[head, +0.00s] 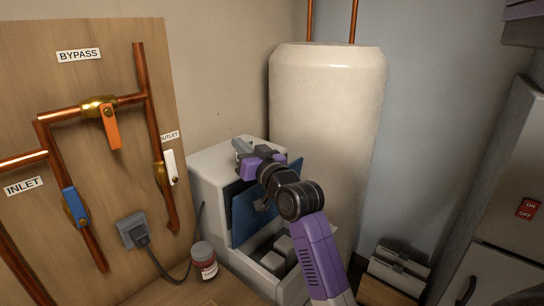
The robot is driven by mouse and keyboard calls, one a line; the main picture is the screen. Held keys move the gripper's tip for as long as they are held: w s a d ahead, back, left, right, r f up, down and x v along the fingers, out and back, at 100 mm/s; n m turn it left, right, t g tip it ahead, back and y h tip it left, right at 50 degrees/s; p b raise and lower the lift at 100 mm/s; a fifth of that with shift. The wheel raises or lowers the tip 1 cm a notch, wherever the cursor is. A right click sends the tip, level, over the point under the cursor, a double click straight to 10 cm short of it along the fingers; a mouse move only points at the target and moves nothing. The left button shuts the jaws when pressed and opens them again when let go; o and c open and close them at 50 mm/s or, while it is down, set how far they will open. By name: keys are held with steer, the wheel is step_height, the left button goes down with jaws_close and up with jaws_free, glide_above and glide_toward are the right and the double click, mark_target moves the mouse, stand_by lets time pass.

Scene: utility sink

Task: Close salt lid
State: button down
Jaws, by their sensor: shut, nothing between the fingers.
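The salt unit is a cream box (205,193) below the tall cream cylinder, with a cable running beside it. Its dark blue panel (243,213), which looks like the salt lid, stands steeply raised behind the open front compartment. Pale blocks (285,247) show inside that compartment. My gripper (243,146) is at the upper edge of the box, above the blue panel, and looks shut and empty. My purple and black arm covers the panel's right part and some of the opening. I cannot tell whether the gripper touches the panel.
A tall cream cylinder (325,110) stands close behind. A wooden board (85,60) with copper pipes and valves is at left.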

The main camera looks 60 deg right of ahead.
steer(key=d+r+n+g+y, duration=0.3)
steer(key=d+r+g, duration=0.1)
steer(key=d+r, duration=0.8)
steer(key=s+a+f+n+g+y, duration=0.2)
steer(key=s+a+f+g+y, duration=0.2)
steer(key=s+f+g, duration=0.3)
steer(key=shift+t, duration=0.6)
steer(key=w+f, duration=0.1)
steer(key=f, duration=0.2)
steer(key=w+f, duration=0.1)
steer(key=f, duration=0.2)
steer(key=f+p, duration=0.1)
steer(key=f, duration=0.3)
steer(key=shift+w+d, duration=0.35)
steer(key=shift+w, duration=0.05)
steer(key=shift+s+a+f, duration=0.1)
steer(key=shift+s+f, duration=0.15)
steer(key=shift+s, duration=0.15)
